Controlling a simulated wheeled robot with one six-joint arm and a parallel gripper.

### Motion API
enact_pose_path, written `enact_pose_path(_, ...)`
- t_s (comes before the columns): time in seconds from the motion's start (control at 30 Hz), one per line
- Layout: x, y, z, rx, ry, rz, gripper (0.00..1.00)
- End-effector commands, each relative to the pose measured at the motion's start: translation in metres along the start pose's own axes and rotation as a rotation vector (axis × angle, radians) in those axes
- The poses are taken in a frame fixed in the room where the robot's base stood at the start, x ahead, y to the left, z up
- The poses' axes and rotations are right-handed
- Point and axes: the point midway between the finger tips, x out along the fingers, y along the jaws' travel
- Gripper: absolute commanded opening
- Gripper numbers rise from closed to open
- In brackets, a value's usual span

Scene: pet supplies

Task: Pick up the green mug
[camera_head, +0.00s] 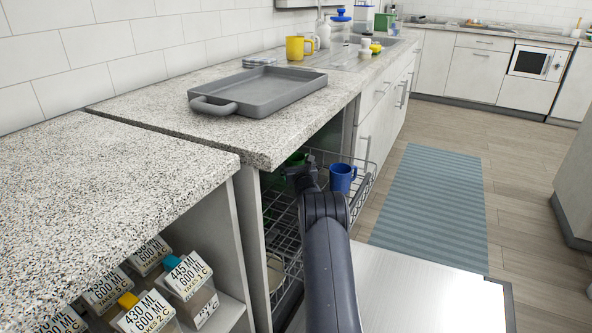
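A green mug (297,158) is at the upper rack of the open dishwasher, under the counter, partly hidden by my gripper and in shadow. My gripper (290,170) reaches into the rack from the front, right at the green mug in the picture. My own arm hides the fingers in part, so I cannot tell whether they are open or shut, or whether they touch the mug. A blue mug (342,177) stands upright in the rack, to the right of my gripper.
The wire rack (361,186) and the stone counter edge (290,146) closely surround my gripper. A grey tray (262,88) and a yellow mug (295,49) stand on the counter. Labelled containers (190,277) fill the lower-left shelf. The floor by the striped rug (435,205) is clear.

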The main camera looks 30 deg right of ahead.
Motion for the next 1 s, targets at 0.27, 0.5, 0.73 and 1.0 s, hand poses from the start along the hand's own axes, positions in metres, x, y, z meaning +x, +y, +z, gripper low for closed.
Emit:
enact_pose_path(0.27,-0.0002,-0.0002,0.0,0.0,0.0,0.0,0.74)
enact_pose_path(0.5,-0.0003,-0.0002,0.0,0.0,0.0,0.0,0.55)
enact_pose_path(0.73,-0.0003,-0.0002,-0.0001,0.0,0.0,0.0,0.37)
enact_pose_path(1.0,0.0,-0.0005,0.0061,0.0,-0.004,0.0,0.36)
